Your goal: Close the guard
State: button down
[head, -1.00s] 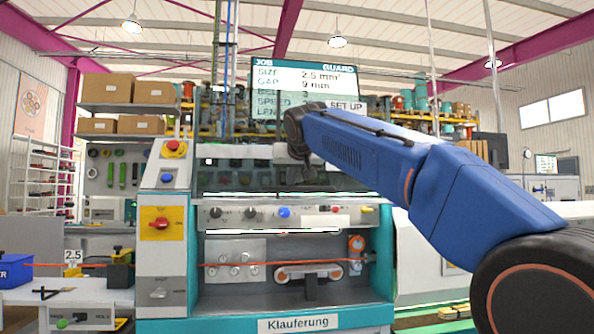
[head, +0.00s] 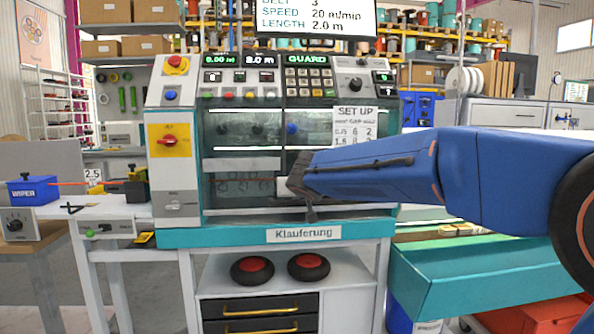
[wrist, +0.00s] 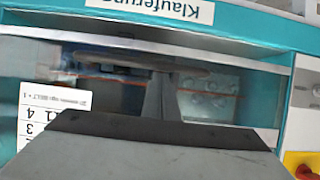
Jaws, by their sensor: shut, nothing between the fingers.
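The guard (head: 240,165) is a see-through panel with a pale frame on the front of the teal and white machine. In the wrist view my gripper (wrist: 160,97) is shut and empty, close to the panel; contact is unclear.
The control panel (head: 265,75) above shows a lit GUARD display. A red knob on a yellow plate (head: 168,141) is left of the guard. A side bench with a blue WIPER box (head: 35,190) stands left.

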jog(key=shift+f, duration=2.6)
jog(key=s+r, duration=0.8)
jog(key=r, duration=0.1)
jog(key=s+d+f+m+g+h, duration=0.1)
jog(key=s+d+f+g, duration=0.1)
jog(key=s+d+f, duration=0.6)
jog(key=s+d+f+g+h, duration=0.15)
jog(key=s+d+f, duration=0.35)
jog(key=s+d, duration=0.6)
jog(key=s+d+f+g+y, duration=0.1)
jog(key=s+d+f+g, duration=0.1)
jog(key=s+f, duration=0.5)
jog(key=s+d+f+g+y, duration=0.1)
jog(key=s+d+f+g, duration=0.1)
jog(key=s+f, duration=0.5)
jog(key=s, duration=0.5)
jog(key=shift+s+d+f+g, duration=0.15)
jog(key=shift+s+f+g, duration=0.2)
jog(key=shift+s, duration=0.05)
